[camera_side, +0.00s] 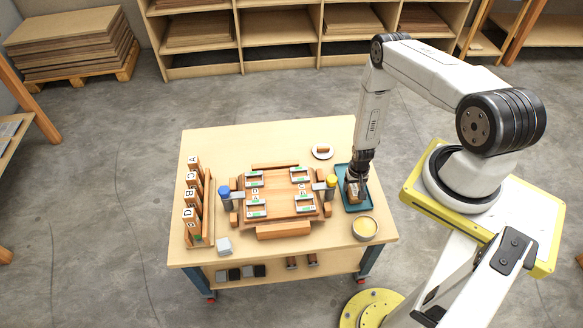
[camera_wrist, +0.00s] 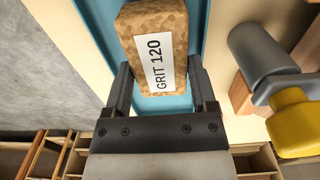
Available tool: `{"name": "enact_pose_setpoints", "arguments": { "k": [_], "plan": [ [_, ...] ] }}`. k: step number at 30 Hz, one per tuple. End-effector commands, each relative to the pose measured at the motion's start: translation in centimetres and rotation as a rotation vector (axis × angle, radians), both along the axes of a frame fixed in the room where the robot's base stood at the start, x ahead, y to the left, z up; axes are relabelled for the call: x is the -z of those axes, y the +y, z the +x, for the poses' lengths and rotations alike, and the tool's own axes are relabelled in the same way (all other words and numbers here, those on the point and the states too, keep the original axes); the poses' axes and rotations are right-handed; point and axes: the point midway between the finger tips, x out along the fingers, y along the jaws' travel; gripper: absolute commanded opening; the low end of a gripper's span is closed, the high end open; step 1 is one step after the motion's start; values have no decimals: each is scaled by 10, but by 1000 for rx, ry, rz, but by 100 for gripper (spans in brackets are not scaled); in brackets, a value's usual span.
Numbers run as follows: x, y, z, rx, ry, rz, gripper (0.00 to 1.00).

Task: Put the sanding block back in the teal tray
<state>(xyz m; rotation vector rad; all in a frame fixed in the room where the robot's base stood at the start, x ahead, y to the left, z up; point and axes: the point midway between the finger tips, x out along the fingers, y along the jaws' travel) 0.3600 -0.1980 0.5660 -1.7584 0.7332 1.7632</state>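The sanding block (camera_wrist: 153,30) is a cork-brown block with a white "GRIT 120" label. In the wrist view it sits between the two fingers of my gripper (camera_wrist: 160,72), which flank it closely and look shut on it. In the side view my gripper (camera_side: 356,180) points down over the teal tray (camera_side: 352,207), and the block there is mostly hidden by the gripper. The tray also shows behind the block in the wrist view (camera_wrist: 197,25). I cannot tell whether the block touches the tray floor.
A bowl (camera_side: 365,228) stands just in front of the tray, and a small white dish (camera_side: 322,152) lies behind it. A yellow-capped clamp (camera_wrist: 292,118) is close to the right finger. The wooden form (camera_side: 285,205) fills the table's middle, with lettered blocks (camera_side: 191,198) at left.

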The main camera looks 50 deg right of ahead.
Motion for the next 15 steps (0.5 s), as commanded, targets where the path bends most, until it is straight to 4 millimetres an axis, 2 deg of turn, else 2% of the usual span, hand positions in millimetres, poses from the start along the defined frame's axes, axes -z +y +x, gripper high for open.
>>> {"name": "enact_pose_setpoints", "arguments": {
  "k": [1,2,3,15],
  "plan": [
    [0,0,0,0,0,0,88],
    [0,0,0,0,0,0,98],
    [0,0,0,0,0,0,100],
    [-4,0,0,-1,0,0,100]
  ]
}}
